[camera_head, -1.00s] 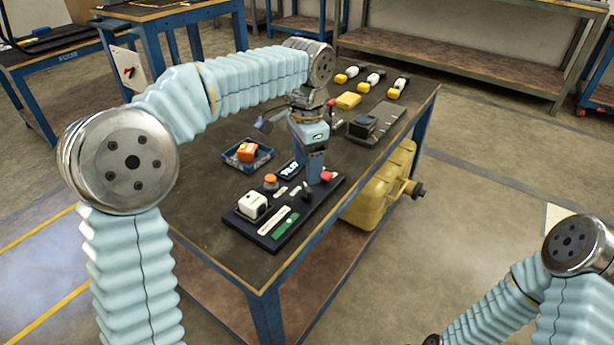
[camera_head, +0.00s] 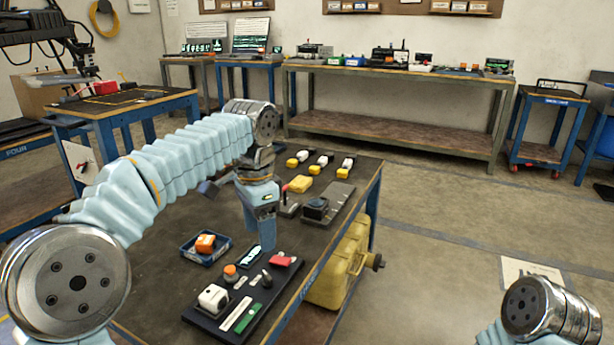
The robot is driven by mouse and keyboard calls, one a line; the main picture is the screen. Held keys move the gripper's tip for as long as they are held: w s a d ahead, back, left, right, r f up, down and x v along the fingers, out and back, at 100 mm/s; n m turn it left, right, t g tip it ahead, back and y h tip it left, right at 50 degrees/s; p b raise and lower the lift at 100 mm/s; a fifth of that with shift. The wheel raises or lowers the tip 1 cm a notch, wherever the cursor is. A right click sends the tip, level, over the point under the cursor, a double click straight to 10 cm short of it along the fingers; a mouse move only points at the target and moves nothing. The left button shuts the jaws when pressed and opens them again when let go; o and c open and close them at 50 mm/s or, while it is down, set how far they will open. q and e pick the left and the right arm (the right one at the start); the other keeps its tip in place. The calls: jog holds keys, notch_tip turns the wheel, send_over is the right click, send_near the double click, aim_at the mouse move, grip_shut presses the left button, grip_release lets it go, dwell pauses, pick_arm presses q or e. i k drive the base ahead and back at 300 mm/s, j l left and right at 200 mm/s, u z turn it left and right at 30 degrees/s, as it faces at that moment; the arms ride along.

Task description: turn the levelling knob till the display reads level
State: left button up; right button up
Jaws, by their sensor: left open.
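A dark control board (camera_head: 205,322) lies on the near part of the table. On it are an orange round-topped knob (camera_head: 230,271), a small black knob or lever (camera_head: 266,280), a red part (camera_head: 283,260) and a small display (camera_head: 249,257). I cannot tell for sure which is the levelling knob. The display is partly behind my left gripper and its reading is too small to make out. My left gripper (camera_head: 264,240) is open and empty, pointing down at the board's far end beside the display and red part. Whether it touches anything is unclear. My right gripper is out of view.
A blue tray (camera_head: 190,251) with an orange block (camera_head: 205,243) sits left of the board. A white boxy device (camera_head: 213,298) is on the board. Yellow-and-white items (camera_head: 343,173) and a dark plate (camera_head: 345,205) lie farther back. A yellow tank (camera_head: 338,272) hangs at the table's right side.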

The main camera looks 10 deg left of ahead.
aim_at(267, 283)
jog(key=k, duration=0.9)
